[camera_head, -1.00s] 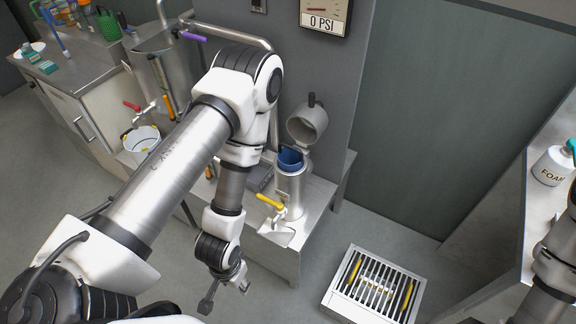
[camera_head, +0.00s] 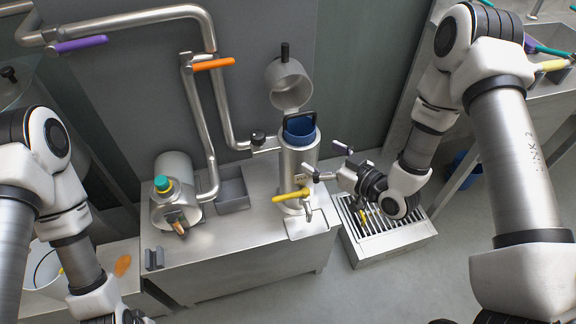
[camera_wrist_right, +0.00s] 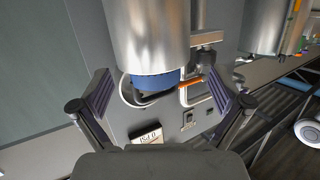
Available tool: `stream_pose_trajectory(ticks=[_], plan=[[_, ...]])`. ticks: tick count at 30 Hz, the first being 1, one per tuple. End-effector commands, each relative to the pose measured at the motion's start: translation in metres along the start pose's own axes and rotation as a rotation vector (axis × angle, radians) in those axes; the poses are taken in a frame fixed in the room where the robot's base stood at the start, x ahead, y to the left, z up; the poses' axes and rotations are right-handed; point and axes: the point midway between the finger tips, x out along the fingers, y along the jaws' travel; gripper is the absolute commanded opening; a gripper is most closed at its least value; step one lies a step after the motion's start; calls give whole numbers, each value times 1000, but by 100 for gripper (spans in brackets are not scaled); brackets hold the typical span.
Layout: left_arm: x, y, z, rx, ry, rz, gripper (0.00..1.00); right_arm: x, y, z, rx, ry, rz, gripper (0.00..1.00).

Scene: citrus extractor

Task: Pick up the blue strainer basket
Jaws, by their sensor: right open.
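The blue strainer basket (camera_head: 299,130) sits in the top of an upright steel cylinder (camera_head: 297,165), with a dark handle loop above its rim. The cylinder's round lid (camera_head: 289,84) is tipped up behind it. My right gripper (camera_head: 322,158) is open and empty, just right of the cylinder and below the basket's rim. In the right wrist view, the blue basket (camera_wrist_right: 152,82) shows upside down beyond the spread fingers (camera_wrist_right: 160,98), at the cylinder's end. My left arm is at the left; its fingers are outside the picture.
A yellow-handled valve (camera_head: 291,196) is on the cylinder's front. A floor grate (camera_head: 397,238) lies below my right gripper.

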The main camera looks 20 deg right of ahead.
Motion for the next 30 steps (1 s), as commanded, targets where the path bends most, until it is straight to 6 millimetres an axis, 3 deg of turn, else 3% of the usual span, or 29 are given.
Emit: stream_pose_trajectory(ticks=[1,2,6,18,25,26,30], plan=[[24,0,0,0,1,0,45,6,6,-1,-26,95,-15,100],[26,0,0,0,1,0,45,7,7,-10,-41,140,-25,100],[22,0,-1,0,2,0,45,19,6,-34,-66,213,-45,100],[13,0,-1,0,2,0,45,77,10,-52,-62,206,-44,100],[14,0,-1,0,2,0,45,80,10,-51,-57,205,-42,100],[14,0,-1,0,2,0,45,80,10,-51,-57,205,-42,93],[14,0,-1,0,1,0,45,80,10,-51,-58,205,-42,43]])
